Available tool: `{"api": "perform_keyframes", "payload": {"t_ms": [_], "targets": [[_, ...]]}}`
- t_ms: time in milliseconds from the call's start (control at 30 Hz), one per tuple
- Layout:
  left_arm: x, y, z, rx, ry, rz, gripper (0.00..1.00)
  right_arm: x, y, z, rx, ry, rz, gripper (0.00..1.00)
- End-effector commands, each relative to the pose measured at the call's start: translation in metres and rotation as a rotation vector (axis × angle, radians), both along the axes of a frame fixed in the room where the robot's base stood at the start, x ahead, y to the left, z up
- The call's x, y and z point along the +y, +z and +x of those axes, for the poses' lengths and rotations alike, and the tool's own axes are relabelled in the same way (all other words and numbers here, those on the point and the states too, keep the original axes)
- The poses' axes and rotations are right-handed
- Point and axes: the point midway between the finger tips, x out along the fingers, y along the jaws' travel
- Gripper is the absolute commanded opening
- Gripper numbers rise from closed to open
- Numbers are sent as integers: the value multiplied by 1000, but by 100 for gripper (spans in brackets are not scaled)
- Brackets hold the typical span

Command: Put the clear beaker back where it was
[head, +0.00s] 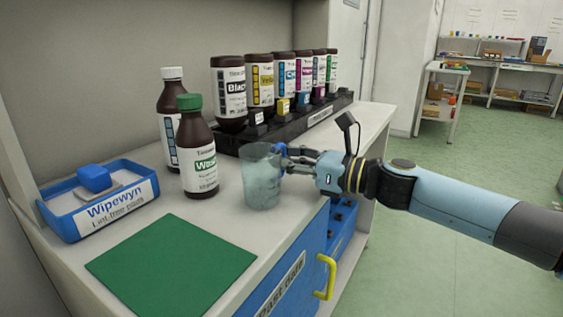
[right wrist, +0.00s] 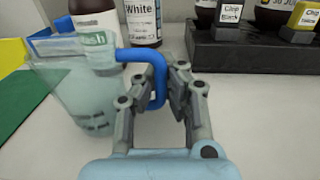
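The clear beaker (head: 262,178) is upright at the counter's front edge, right of the green mat. It looks see-through with a bluish tint, and whether its base touches the counter is hard to tell. It also shows in the right wrist view (right wrist: 88,108), with its blue handle (right wrist: 158,80) running between my fingers. My right gripper (head: 290,158) comes in from the right and is shut on that handle; its fingers (right wrist: 174,80) look close around it. My left gripper is out of view.
A green mat (head: 170,262) lies bare at the front left. Behind the beaker stand a green-capped bottle (head: 199,155) and a white-capped bottle (head: 171,110). A blue Wipewyn tray (head: 75,225) is at left. A black rack (head: 270,135) of several ink bottles runs along the back.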

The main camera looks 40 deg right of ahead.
Motion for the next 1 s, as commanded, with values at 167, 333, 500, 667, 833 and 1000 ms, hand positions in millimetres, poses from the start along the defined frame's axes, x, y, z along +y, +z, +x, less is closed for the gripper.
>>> {"api": "perform_keyframes", "payload": {"t_ms": [167, 333, 500, 667, 833, 1000], "targets": [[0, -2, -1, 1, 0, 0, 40, 0, -3, 0, 0, 0, 0, 0], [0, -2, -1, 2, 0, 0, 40, 0, -2, 0, 0, 0, -1, 16], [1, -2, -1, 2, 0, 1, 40, 0, -2, 0, 0, 0, -1, 29], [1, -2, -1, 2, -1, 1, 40, 0, -2, 0, 0, 0, -1, 29], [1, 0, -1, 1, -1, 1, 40, -2, 0, -3, 0, 1, -2, 29], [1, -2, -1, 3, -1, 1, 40, -9, -1, -18, 2, 2, -2, 29]]}}
